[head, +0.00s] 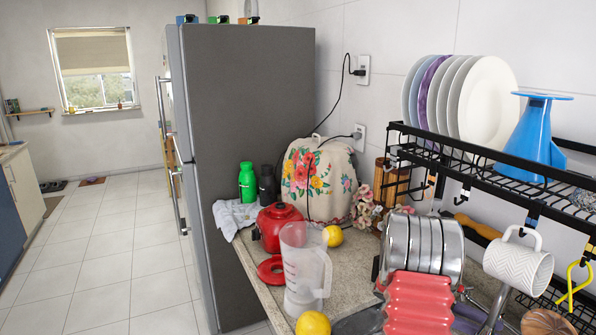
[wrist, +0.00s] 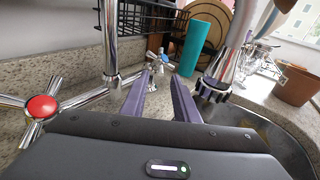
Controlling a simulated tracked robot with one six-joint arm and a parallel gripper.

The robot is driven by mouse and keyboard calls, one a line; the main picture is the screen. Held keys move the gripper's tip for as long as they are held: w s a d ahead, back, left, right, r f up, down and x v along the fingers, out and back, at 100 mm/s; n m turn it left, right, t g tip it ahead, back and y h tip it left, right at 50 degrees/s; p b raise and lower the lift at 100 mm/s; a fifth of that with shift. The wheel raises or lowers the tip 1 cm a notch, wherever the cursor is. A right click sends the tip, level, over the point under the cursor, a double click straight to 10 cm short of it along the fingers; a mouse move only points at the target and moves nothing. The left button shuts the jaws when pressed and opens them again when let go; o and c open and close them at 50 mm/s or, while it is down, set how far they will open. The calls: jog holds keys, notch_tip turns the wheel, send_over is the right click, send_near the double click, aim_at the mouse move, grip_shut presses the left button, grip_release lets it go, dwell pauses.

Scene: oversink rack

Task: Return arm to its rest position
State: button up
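My gripper (wrist: 160,76) shows in the wrist view, its two purple-grey fingers apart with nothing held between them. It points over the sink area, with a chrome faucet pipe (wrist: 110,40) to its left and a dark-collared spray head (wrist: 214,88) to its right. A small blue tap handle (wrist: 163,57) lies beyond the fingertips.
The red-capped tap handle (wrist: 42,106) and sink basin (wrist: 285,143) are close to my gripper. A black rack (head: 470,175) holds plates (head: 487,98), with a white mug (head: 518,268) hanging below. A clear pitcher (head: 303,270) stands on the counter.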

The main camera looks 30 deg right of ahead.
jog(key=shift+x, duration=2.25)
jog(key=shift+w, duration=0.1)
